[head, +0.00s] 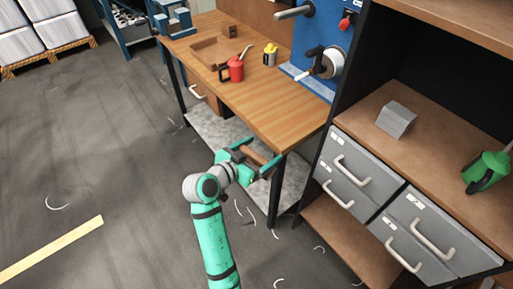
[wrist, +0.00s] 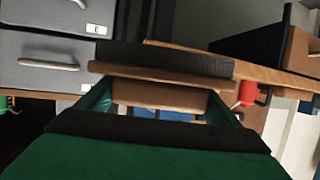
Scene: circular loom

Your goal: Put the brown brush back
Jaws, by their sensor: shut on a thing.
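My gripper (head: 256,157) is shut on the brown brush (head: 254,153), just off the near end of the workbench. In the wrist view, the brush (wrist: 165,88) lies crosswise between the two green fingers of my gripper (wrist: 160,100). Its wooden body faces me, and a dark strip, apparently the bristles, runs along its far side. The fingers hide the ends of its grip part. The wooden workbench (head: 258,100) stands behind it in the head view, with a shallow brown tray (head: 208,67) at its far part.
Grey drawers (head: 352,165) and a shelf (head: 405,105) with a grey block (head: 396,119) and green can (head: 487,170) are at right. The floor at left is mostly clear.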

